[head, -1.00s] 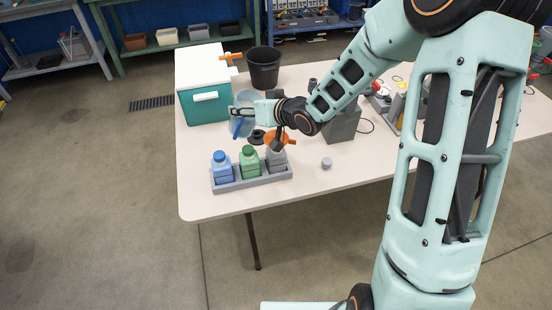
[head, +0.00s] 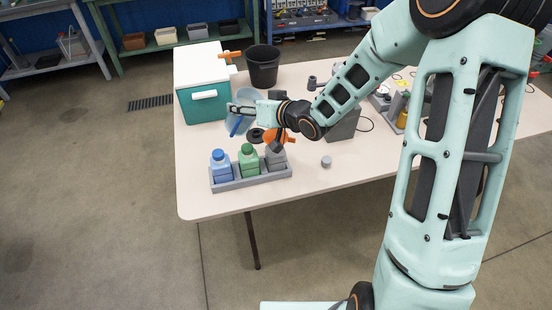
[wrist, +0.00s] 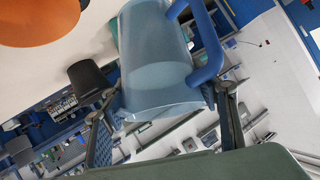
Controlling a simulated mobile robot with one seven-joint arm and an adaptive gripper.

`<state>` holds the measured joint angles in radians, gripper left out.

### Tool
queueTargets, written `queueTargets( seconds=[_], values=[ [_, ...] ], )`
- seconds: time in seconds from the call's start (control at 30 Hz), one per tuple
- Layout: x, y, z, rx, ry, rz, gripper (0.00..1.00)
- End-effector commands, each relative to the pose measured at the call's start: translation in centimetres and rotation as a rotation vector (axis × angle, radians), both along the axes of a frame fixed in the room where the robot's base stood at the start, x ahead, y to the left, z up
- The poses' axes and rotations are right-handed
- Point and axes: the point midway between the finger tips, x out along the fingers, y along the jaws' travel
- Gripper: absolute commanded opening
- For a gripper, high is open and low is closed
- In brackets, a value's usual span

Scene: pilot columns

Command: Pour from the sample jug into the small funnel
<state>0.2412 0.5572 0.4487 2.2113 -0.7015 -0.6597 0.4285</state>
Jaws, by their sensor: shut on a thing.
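The sample jug (head: 246,96) is translucent blue with a darker blue handle. My gripper (head: 238,108) is shut on it, above the table behind the bottle rack. In the wrist view the jug (wrist: 155,60) sits between the two fingers, its handle (wrist: 207,40) to the right; it looks tilted, but the camera is tilted too. I cannot tell whether this is the small funnel.
A grey rack (head: 240,184) holds a blue bottle (head: 221,168), a green bottle (head: 248,164) and a grey bottle (head: 275,160). A teal cooler (head: 203,102) and black bin (head: 263,70) stand behind. A grey cap (head: 326,161) lies right.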

Motion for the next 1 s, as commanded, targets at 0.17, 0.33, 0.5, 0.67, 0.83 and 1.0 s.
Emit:
queueTargets(
  seconds=[0.17, 0.33, 0.5, 0.67, 0.83, 1.0],
  values=[
    [0.04, 0.01, 0.08, 0.000, -0.001, 0.000, 0.26],
    [0.04, 0.01, 0.07, 0.000, -0.001, 0.000, 0.26],
    [0.04, -0.07, -0.29, 0.027, -0.006, -0.002, 0.26],
    [0.03, 0.01, -0.30, 0.081, -0.020, -0.001, 0.26],
    [0.04, 0.05, -0.04, 0.089, -0.024, 0.000, 0.26],
    [0.04, 0.06, -0.04, 0.088, -0.023, 0.000, 0.26]
  ],
)
